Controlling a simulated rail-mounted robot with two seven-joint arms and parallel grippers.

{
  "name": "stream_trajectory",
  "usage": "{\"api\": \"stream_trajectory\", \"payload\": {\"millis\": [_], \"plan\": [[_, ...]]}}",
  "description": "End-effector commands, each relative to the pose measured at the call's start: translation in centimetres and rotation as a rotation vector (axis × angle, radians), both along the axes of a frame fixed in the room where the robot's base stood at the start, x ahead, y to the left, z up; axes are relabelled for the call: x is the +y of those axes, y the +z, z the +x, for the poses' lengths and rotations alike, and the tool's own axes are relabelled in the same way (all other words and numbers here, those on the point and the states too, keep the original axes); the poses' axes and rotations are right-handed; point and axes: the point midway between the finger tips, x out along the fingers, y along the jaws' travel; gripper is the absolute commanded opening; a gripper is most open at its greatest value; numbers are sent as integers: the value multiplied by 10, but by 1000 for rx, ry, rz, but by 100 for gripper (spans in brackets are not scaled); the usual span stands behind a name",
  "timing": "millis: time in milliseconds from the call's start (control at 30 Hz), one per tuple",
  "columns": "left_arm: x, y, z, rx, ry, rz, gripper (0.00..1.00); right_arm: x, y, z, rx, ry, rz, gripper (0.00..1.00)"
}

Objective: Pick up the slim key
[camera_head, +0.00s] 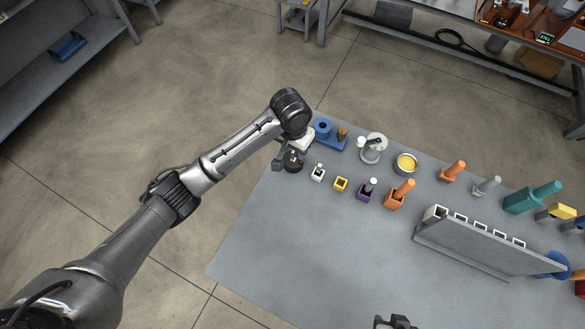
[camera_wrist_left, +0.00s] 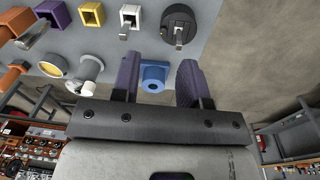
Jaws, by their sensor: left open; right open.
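Several upright bars stand in coloured sockets; I cannot tell for certain which is the slim key. A thin metal tab (camera_wrist_left: 179,36) stands on a black round base (camera_wrist_left: 178,17) in the left wrist view. A white socket (camera_head: 318,175) holds a narrow pale bar (camera_wrist_left: 124,32). A purple socket (camera_head: 364,194) holds a silver bar (camera_head: 372,183). My left gripper (camera_head: 287,157) is open and empty at the table's far left corner, beside the black base. In its wrist view the two fingers (camera_wrist_left: 157,74) stand apart, with a blue holder beyond. My right gripper (camera_head: 395,322) is open at the bottom edge, partly cut off.
A yellow socket (camera_head: 340,184) and an orange block (camera_head: 394,201) with an orange bar stand in the same row. The blue holder (camera_head: 325,139), a white fixture (camera_head: 371,153) and a yellow-filled bowl (camera_head: 405,163) stand behind. A grey rack (camera_head: 480,252) stands right. The table's front left is clear.

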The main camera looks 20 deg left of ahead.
Motion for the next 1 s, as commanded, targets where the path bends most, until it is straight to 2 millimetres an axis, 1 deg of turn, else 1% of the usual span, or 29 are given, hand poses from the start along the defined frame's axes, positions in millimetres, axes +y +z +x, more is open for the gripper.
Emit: {"api": "stream_trajectory", "payload": {"millis": [33,133,300,367,433,700,800,900,1000], "plan": [[6,-8,13,2,21,18,40,0,-21,0,-2,-1,1,43],[15,-4,28,15,57,40,40,0,-34,1,-3,-1,1,43],[24,1,42,29,95,61,40,0,-46,2,-5,-1,1,43],[26,-2,44,33,102,64,40,0,-48,2,-5,-1,1,43],[27,-10,45,35,106,65,40,0,-51,2,-5,-1,0,43],[27,-55,45,35,106,67,40,-2,-58,1,-4,4,-7,43],[27,-67,45,34,105,66,40,-3,-61,0,-2,6,-9,43],[27,-75,45,33,105,65,40,-3,-62,0,-1,5,-9,43],[27,-79,45,33,105,65,40,-3,-63,0,-1,5,-9,43]]}}
